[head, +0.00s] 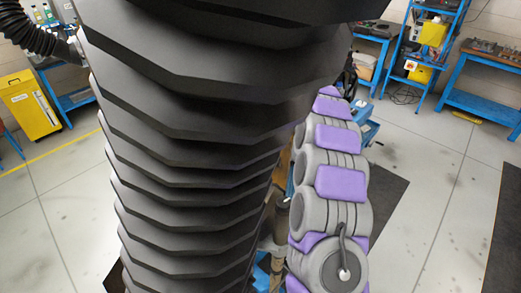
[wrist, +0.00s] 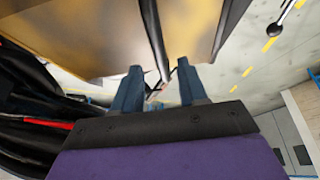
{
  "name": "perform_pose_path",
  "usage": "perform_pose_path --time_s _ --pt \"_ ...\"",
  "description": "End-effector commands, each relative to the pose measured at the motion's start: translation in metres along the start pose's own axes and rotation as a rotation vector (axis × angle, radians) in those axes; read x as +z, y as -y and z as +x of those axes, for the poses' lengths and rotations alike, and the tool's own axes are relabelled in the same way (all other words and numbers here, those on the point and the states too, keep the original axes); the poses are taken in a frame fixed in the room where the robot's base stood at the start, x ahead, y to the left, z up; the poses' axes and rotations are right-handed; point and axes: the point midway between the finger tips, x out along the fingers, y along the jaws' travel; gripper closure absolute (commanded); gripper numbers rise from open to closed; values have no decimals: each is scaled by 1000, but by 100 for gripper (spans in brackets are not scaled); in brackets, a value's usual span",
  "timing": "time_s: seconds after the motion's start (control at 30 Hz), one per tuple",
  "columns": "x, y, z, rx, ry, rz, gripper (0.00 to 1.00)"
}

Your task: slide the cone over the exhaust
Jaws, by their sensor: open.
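My gripper (wrist: 159,70) shows in the wrist view with its two blue fingers apart. A thin black bar (wrist: 154,35) runs down from the top, and its lower end lies between or behind the fingertips; I cannot tell whether it touches them. A broad tan-brown surface (wrist: 75,35) fills the top behind the bar. I cannot tell whether these belong to the cone. In the head view a large black ribbed body (head: 185,160), possibly a hose, hides most of the middle. My gripper is not clear there. I cannot identify the cone or the exhaust in either view.
A black corrugated hose (head: 30,36) hangs at the upper left. A yellow cabinet (head: 30,105) stands at the left. Blue workbenches (head: 480,103) and a blue shelf (head: 408,70) stand at the back right. Open grey floor (head: 435,150) lies at the right, with dark mats.

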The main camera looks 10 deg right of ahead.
Motion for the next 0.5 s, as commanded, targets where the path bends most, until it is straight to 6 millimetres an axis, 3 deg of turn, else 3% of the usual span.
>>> perform_pose_path --time_s 0.2,0.5 --pt "0 1 23 -3 0 1 58" --pt "0 0 28 -1 0 1 58"
